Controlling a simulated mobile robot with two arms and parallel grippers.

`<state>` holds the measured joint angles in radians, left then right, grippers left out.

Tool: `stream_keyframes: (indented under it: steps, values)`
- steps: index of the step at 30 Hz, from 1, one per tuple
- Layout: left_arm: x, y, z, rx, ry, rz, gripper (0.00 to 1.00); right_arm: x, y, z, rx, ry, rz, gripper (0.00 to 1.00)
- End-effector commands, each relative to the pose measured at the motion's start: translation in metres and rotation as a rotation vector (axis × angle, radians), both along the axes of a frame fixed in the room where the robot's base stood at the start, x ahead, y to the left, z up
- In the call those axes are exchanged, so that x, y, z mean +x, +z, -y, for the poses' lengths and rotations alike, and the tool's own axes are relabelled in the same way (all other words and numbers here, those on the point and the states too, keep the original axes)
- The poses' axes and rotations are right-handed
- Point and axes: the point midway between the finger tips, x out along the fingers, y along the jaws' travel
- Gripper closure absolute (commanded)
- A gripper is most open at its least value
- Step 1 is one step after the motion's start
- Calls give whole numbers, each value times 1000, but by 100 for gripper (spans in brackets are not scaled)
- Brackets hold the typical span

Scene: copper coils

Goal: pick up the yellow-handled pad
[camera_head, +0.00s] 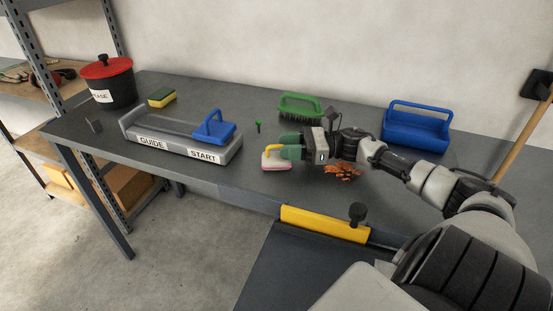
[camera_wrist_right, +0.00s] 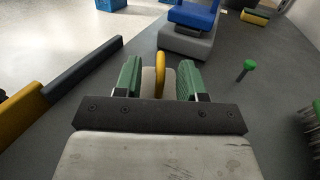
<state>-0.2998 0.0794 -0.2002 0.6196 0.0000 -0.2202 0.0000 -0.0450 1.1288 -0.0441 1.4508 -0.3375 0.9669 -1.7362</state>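The yellow-handled pad (camera_head: 276,162) lies on the grey workbench near its front edge. It has a pale body with a reddish underside and an arched yellow handle. My right gripper (camera_head: 290,147) is at the pad, with its green fingers low over the bench. In the right wrist view the yellow handle (camera_wrist_right: 160,74) stands between the two green fingers (camera_wrist_right: 160,80), with a gap on each side. The right gripper is open and does not appear to grip the handle. The fingers and gripper body hide part of the pad. My left gripper is not in view.
A grey guide block (camera_head: 180,147) with a blue-handled pad (camera_head: 213,129) stands left. Copper coils (camera_head: 342,171) lie beside my right gripper. A green brush (camera_head: 300,104), blue caddy (camera_head: 416,128), small green-topped peg (camera_head: 258,126), sponge (camera_head: 161,97) and red-lidded pot (camera_head: 108,83) stand farther back.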

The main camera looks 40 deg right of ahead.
Motion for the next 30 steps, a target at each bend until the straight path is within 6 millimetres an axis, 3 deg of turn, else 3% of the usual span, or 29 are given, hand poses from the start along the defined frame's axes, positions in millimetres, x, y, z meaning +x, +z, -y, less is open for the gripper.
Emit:
stream_keyframes:
  steps: [6, 15, 23, 30]
  values:
    - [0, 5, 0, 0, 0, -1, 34, 18, 1, -20, 3, 1, 1, 60]
    - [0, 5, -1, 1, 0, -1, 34, 20, 0, -23, 1, 0, -1, 60]
    - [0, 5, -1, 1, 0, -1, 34, 20, 0, -23, 1, 0, -1, 100]
    - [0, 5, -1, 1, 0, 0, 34, 20, 0, -23, 1, 1, 0, 100]
